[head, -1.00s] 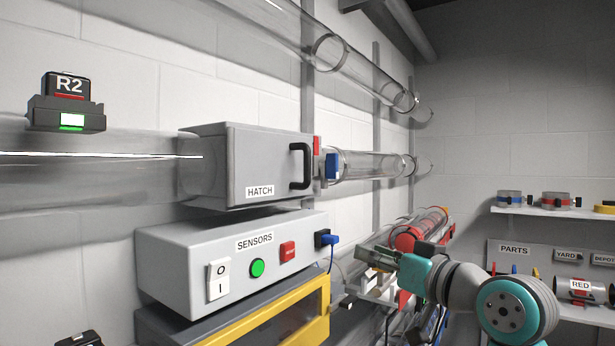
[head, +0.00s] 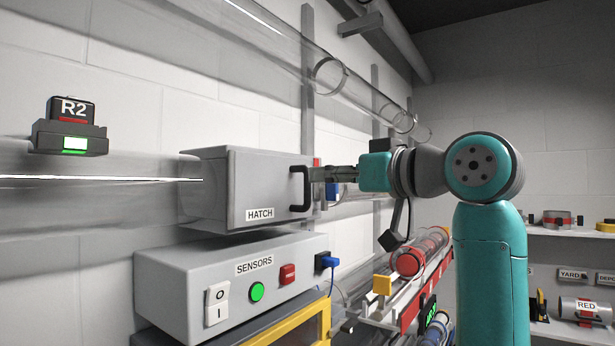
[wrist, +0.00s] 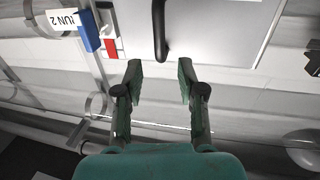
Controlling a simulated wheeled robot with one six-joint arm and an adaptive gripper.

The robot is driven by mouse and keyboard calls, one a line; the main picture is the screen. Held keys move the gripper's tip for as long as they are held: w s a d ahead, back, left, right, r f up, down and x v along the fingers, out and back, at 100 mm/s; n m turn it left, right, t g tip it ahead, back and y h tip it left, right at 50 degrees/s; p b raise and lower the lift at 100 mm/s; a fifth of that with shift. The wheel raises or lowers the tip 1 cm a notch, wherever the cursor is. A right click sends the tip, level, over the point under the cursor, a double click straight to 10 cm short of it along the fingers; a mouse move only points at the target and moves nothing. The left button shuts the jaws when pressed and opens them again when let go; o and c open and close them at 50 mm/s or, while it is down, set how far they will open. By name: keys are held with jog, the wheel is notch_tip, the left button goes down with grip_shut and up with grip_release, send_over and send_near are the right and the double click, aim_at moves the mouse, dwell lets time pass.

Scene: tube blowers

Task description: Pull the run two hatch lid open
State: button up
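The grey hatch box with its lid (head: 265,187), labelled HATCH, sits on the clear tube, and the lid looks shut. Its dark handle (head: 299,188) stands at the right end of the lid. My gripper (head: 320,174) is close to the handle, on its right. In the wrist view, my gripper (wrist: 160,76) is open and empty. The handle (wrist: 160,32) lies just ahead of the gap between the fingertips, in line with it; contact does not show. The lid (wrist: 220,25) fills the top middle there, and a RUN 2 label (wrist: 63,19) shows at top left.
A blue block (wrist: 85,32) and a red tab (wrist: 112,48) sit left of the lid in the wrist view. The SENSORS box (head: 240,280) stands directly below the hatch. A clear tube (head: 328,75) runs above. A shelf (head: 570,231) stands at right.

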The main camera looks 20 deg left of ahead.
aim_at(287, 189)
jog(key=shift+x, duration=2.95)
grip_shut()
